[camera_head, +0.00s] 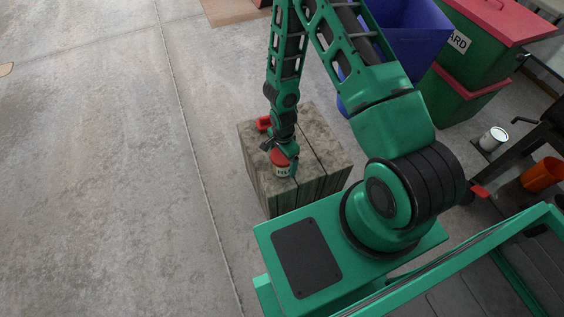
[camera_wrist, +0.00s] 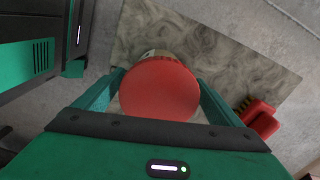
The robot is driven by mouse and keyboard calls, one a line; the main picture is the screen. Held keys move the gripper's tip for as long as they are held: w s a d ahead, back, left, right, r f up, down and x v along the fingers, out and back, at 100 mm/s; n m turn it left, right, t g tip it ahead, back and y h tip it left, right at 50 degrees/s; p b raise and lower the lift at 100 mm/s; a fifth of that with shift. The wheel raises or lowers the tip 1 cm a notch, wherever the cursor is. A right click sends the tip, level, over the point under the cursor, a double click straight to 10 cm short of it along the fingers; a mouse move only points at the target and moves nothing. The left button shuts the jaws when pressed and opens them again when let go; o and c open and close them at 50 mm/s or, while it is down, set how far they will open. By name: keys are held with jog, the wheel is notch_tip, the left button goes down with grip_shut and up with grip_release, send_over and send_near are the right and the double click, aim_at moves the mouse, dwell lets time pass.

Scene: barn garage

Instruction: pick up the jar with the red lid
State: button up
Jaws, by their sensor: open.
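The jar with the red lid (camera_head: 281,167) stands upright on a wooden crate (camera_head: 322,152) in the head view. Its pale label shows below the lid. In the wrist view its round red lid (camera_wrist: 160,88) fills the middle of the picture. My gripper (camera_head: 284,160) is right above and around the jar, pointing down. In the wrist view one finger is on each side of the lid, and my gripper (camera_wrist: 160,95) is open. Whether the fingers touch the jar cannot be told.
A red object (camera_head: 263,124) lies on the crate behind the jar; it also shows in the wrist view (camera_wrist: 260,120). A blue bin (camera_head: 415,35), green bins with red lids (camera_head: 490,25) and a white can (camera_head: 493,138) stand to the right. The concrete floor at left is clear.

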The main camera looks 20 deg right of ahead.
jog(key=shift+f, duration=0.35)
jog(key=c, duration=1.3)
jog(key=shift+r, duration=0.15)
